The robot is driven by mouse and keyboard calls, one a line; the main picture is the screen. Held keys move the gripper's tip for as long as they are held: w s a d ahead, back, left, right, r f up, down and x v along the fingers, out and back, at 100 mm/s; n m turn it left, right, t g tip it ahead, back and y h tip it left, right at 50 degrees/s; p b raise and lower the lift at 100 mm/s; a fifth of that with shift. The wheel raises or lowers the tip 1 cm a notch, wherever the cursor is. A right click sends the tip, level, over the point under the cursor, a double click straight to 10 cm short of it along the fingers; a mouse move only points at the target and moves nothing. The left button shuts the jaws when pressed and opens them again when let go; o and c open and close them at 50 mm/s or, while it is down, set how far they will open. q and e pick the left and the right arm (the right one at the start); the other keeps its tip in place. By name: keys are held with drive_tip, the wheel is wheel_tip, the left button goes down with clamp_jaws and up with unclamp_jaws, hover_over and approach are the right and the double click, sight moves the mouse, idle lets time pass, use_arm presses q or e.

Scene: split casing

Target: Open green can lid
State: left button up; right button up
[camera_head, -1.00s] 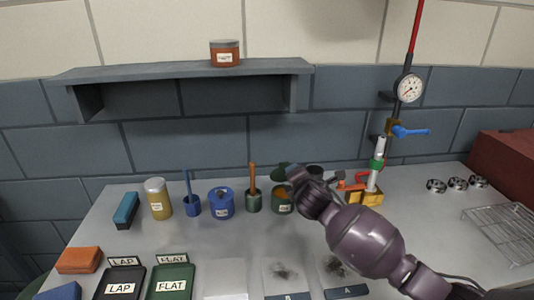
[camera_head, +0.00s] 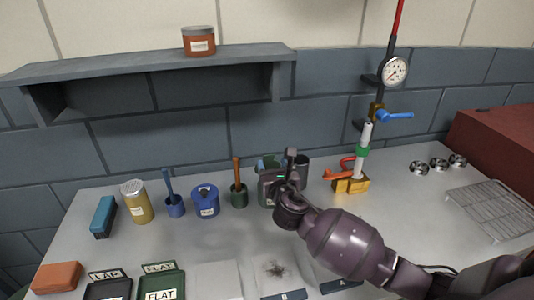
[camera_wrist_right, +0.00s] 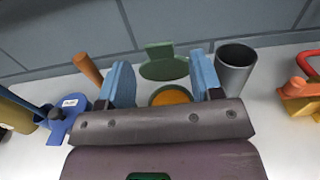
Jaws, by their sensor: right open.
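The green can shows in the right wrist view between my fingers, its orange contents (camera_wrist_right: 170,97) exposed. Its green lid (camera_wrist_right: 160,62) stands raised at the far side of the opening, tilted up. In the head view my right gripper (camera_head: 280,163) hides most of the can. My right gripper (camera_wrist_right: 162,80) is open, with one blue-padded finger on each side of the lid and can. I cannot tell whether either finger touches them. My left gripper is not in view.
A dark grey cup (camera_wrist_right: 235,66) stands just right of the can. A green pot with an orange handle (camera_head: 238,192) and a blue can (camera_head: 205,200) stand to the left. An orange-and-yellow fixture (camera_head: 350,184) is to the right. A wall shelf (camera_head: 150,66) is behind.

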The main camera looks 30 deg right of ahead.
sight(269, 158)
drive_tip(key=x, duration=0.6)
drive_tip(key=shift+w, duration=0.25)
clamp_jaws()
